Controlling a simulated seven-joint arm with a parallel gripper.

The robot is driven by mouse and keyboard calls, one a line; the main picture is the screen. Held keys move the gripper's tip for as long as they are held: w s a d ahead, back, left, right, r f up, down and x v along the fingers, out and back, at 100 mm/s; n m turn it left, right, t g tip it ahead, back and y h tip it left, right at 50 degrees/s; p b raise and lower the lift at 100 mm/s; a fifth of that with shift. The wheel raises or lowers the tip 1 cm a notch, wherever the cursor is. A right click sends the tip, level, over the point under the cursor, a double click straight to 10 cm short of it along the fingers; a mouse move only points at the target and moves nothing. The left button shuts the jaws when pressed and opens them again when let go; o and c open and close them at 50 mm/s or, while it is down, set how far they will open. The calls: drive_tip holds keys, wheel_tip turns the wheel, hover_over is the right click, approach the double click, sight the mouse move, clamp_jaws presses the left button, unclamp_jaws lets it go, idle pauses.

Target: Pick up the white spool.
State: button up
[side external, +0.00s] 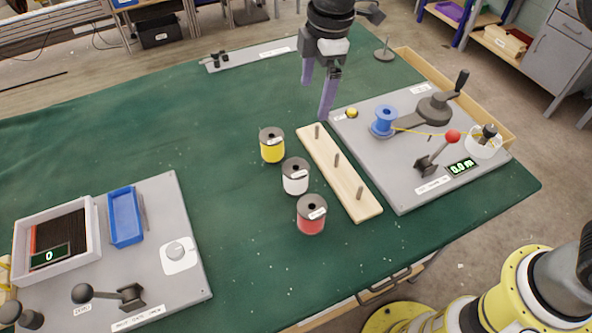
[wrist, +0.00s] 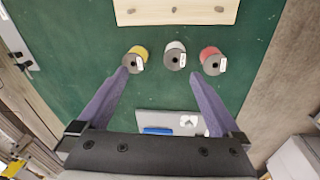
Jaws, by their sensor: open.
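The white spool (side external: 295,177) stands upright on the green table, between the yellow spool (side external: 272,146) and the red spool (side external: 311,215) in a row. In the wrist view the white spool (wrist: 175,57) lies ahead of my fingers, near the middle between them, with the yellow spool (wrist: 136,58) to its left and the red spool (wrist: 212,60) to its right. My gripper (side external: 317,98) is open and empty, above the table beyond the spools in the side view. Its two purple fingers are spread wide in the wrist view (wrist: 170,84). It touches no spool.
A wooden board with several pegs (side external: 349,189) lies right beside the spools. A grey winding plate (side external: 400,170) with a blue spool (side external: 384,121), crank and red-knobbed lever stands further right. A grey panel with a blue tray (side external: 125,216) is at left. The green cloth (side external: 190,130) left of the spools is clear.

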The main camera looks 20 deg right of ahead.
drive_tip(key=n+g, duration=0.1)
approach(296, 176)
drive_tip(key=w, duration=0.2)
drive_tip(key=shift+h, duration=0.3)
wheel_tip(296, 176, down, 13)
drive_tip(key=shift+w+d+f, duration=0.15)
drive_tip(key=shift+d, duration=0.05)
drive_tip(key=c, duration=1.4)
